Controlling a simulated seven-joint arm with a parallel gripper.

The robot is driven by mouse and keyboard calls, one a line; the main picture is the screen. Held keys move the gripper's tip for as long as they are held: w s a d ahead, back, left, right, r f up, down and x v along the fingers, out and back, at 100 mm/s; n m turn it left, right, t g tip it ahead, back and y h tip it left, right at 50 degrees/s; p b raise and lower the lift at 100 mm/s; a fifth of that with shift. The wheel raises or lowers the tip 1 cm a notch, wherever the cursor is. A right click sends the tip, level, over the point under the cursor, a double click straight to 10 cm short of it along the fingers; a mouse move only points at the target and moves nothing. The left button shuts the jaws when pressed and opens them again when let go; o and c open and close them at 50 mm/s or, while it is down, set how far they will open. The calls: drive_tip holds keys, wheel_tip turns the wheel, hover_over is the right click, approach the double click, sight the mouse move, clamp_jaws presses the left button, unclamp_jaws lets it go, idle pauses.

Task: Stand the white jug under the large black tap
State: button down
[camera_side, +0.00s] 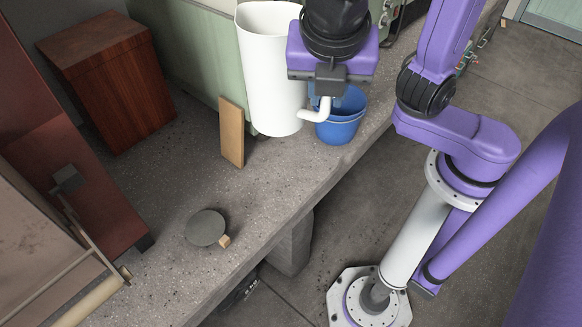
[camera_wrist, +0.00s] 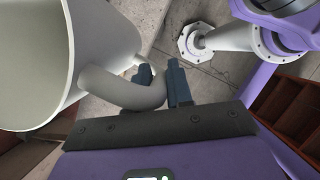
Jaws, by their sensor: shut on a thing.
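The white jug (camera_side: 268,75) is tall and upright or nearly so in the side view, with its open mouth at the top. My gripper (camera_side: 324,94) comes from above on its right side and is shut on the curved white handle. In the wrist view the jug (camera_wrist: 95,50) fills the left, and its handle passes between the two dark fingers of my gripper (camera_wrist: 160,88). I cannot tell whether the jug's base touches the bench. I cannot make out the large black tap for certain in either view.
A blue bucket (camera_side: 341,120) is close behind the handle. A thin wooden board (camera_side: 231,132) stands left of the jug. A dark round disc (camera_side: 206,228) with a small wooden block lies on the bench (camera_side: 270,190). A reddish wooden box (camera_side: 108,80) stands at the back left.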

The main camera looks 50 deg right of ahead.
wheel_tip(320, 180, down, 34)
drive_tip(key=w+d+f, duration=0.1)
drive_tip(key=w+d, duration=0.9)
drive_tip(key=d, duration=0.5)
drive_tip(key=shift+f, duration=0.45)
drive_tip(key=c, duration=1)
unclamp_jaws()
